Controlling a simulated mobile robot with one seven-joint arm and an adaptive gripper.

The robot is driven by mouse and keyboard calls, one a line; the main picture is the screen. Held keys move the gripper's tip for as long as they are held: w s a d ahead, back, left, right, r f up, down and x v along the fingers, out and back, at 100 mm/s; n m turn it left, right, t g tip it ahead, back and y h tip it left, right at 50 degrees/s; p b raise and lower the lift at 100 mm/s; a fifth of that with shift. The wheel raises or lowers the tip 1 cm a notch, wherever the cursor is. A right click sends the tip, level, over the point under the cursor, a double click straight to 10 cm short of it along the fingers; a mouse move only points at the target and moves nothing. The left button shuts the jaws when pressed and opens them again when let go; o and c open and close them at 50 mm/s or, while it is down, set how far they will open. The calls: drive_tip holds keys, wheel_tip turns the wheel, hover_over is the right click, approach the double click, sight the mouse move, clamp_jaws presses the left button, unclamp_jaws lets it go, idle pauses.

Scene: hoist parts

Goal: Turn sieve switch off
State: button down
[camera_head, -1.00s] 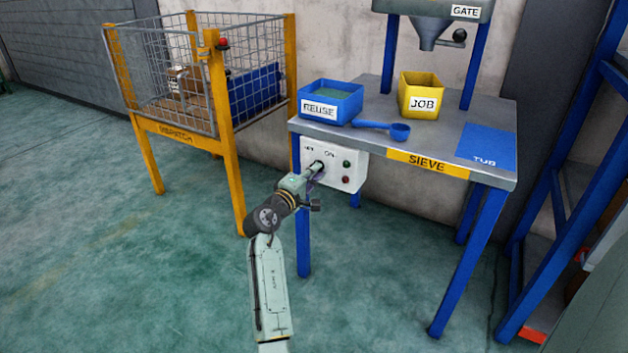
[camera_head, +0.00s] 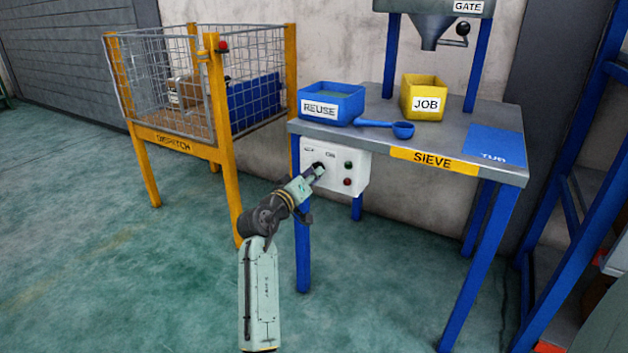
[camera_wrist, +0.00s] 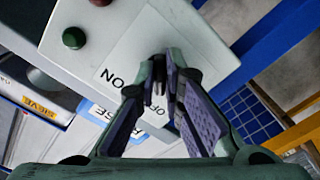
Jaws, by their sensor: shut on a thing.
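The white sieve switch box (camera_head: 336,181) hangs under the front left of the sieve table. It carries a green button, a red button and a dark switch knob. My gripper (camera_head: 317,169) reaches it from the lower left. In the wrist view, the box (camera_wrist: 205,45) fills the upper middle, with ON and OFF labels. There my gripper (camera_wrist: 164,78) is shut on the dark sieve switch (camera_wrist: 158,88), its fingers on both sides of the knob. The fingers hide much of the knob, so I cannot tell which label it points to.
The sieve table (camera_head: 450,140) bears a blue REUSE bin (camera_head: 345,106), a blue scoop (camera_head: 402,130) and a yellow JOB bin (camera_head: 437,103). A yellow-framed DISPATCH cage (camera_head: 175,143) stands to the left. A blue rack (camera_head: 590,190) stands at right. The floor in front is open.

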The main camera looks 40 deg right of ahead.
drive_tip(key=shift+m, duration=0.3)
drive_tip(key=c, duration=1.7)
unclamp_jaws()
drive_tip(key=v, duration=0.7)
drive_tip(key=shift+a, duration=0.25)
drive_tip(key=shift+s, duration=0.1)
